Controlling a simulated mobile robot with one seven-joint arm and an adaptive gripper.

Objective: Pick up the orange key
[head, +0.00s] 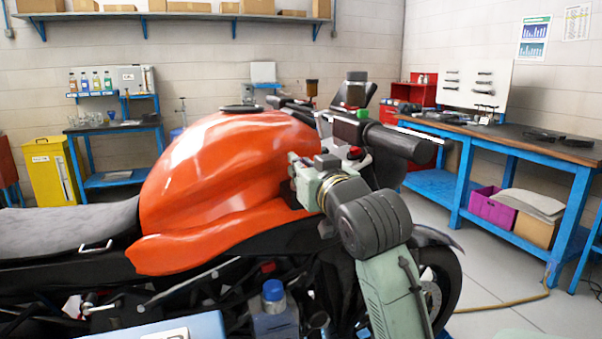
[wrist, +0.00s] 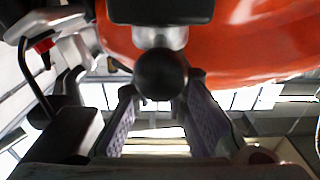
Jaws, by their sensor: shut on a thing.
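I cannot make out an orange key in either view. My gripper (head: 297,172) is in the head view beside the right end of the orange fuel tank (head: 215,165), just below the handlebar area. In the wrist view its two fingers (wrist: 160,88), with purple-grey pads, stand apart with a black round-ended part (wrist: 160,75) between their tips. This part joins a silver neck and a black block above it. The exact contact is hard to see. My wrist and forearm hide part of the motorcycle's front in the head view.
The black handlebar grip (head: 402,145) sticks out right of my wrist. A blue-capped bottle (head: 273,292) stands low in front of the motorcycle. A yellow cabinet (head: 52,172) is at the left.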

